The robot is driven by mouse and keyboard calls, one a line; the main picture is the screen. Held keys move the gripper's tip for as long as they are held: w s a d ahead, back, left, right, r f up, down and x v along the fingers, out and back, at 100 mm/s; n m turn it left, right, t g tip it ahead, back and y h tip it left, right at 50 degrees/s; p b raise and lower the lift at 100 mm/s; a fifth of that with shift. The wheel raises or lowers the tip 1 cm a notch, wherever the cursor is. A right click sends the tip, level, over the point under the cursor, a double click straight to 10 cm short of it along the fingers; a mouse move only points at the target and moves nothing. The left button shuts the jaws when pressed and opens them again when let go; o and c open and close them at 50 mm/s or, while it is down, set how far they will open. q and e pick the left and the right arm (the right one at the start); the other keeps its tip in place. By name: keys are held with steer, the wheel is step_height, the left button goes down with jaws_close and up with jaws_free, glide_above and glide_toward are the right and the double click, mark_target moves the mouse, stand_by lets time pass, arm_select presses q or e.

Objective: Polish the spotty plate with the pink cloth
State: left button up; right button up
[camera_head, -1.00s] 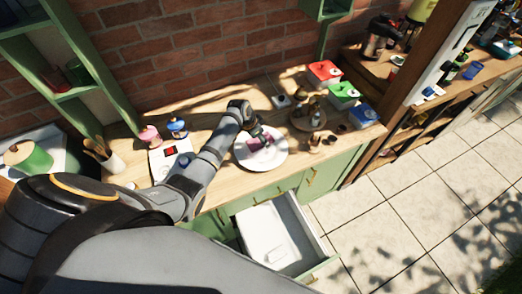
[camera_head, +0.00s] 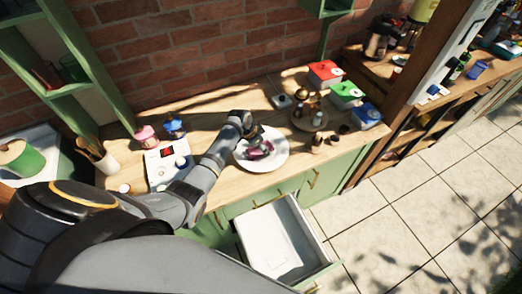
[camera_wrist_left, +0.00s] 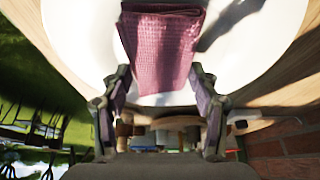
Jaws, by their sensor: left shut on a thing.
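The pink cloth (camera_head: 261,151) lies on the white plate (camera_head: 278,161) on the wooden counter. In the left wrist view the cloth (camera_wrist_left: 165,48) is a folded, textured pink piece covering the middle of the plate (camera_wrist_left: 245,60). My left gripper (camera_head: 254,142) is over the plate and shut on the cloth. Its fingers (camera_wrist_left: 160,88) show on both sides of the cloth's near end. I cannot make out spots on the visible part of the plate; the part under the cloth is hidden. My right gripper is not in view.
A white scale (camera_head: 165,165) stands left of the plate, with a pink jar (camera_head: 146,136) and a blue jar (camera_head: 174,128) behind. A round wooden board (camera_head: 309,118) with small pots stands right, near red, green and blue boxes (camera_head: 346,92). An open drawer (camera_head: 272,238) sticks out below.

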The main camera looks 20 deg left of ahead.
arm_select(q)
steer(key=o, duration=0.9)
steer(key=shift+o, duration=0.2)
steer(key=shift+r, duration=0.1)
steer(key=v, duration=1.1)
steer(key=shift+r, duration=0.4)
steer(key=shift+s, duration=0.15)
